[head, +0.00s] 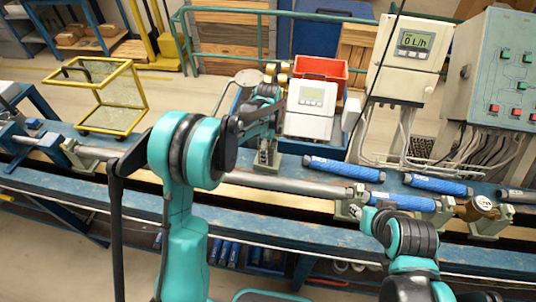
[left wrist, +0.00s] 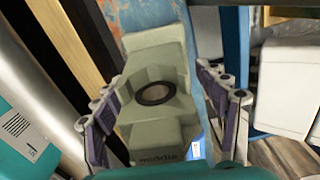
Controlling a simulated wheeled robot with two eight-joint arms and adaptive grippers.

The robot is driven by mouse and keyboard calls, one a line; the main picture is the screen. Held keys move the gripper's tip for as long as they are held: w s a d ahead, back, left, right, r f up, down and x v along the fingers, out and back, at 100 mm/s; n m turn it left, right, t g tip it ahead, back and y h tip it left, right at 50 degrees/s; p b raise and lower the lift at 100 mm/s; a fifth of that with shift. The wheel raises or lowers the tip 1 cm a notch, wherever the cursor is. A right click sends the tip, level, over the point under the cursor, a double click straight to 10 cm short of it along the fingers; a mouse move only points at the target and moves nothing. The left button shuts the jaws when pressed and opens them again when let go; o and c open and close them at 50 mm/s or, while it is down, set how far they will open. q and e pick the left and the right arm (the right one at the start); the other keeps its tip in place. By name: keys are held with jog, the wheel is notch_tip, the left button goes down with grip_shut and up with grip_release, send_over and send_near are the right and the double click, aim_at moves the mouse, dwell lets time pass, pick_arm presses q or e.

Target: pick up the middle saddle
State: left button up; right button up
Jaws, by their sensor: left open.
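The middle saddle (left wrist: 158,60) is a grey-green block with a round dark-rimmed hole and the word "middle" on its near face. It also shows in the head view (head: 267,158), upright on the blue bench beside the long metal pipe (head: 290,186). My left gripper (head: 266,128) is over the saddle, pointing down. In the left wrist view my left gripper (left wrist: 158,105) is open, with one finger on each side of the saddle. Whether the fingers touch it I cannot tell.
A white meter (head: 311,108) stands just right of the left gripper, with a red bin (head: 320,70) behind it. Blue cylinders (head: 342,168) lie on the bench at right. Other saddles (head: 350,204) hold the pipe. A yellow-framed stand (head: 105,95) is at left.

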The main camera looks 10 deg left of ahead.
pick_arm(q)
jog(key=shift+r, duration=0.1)
grip_shut()
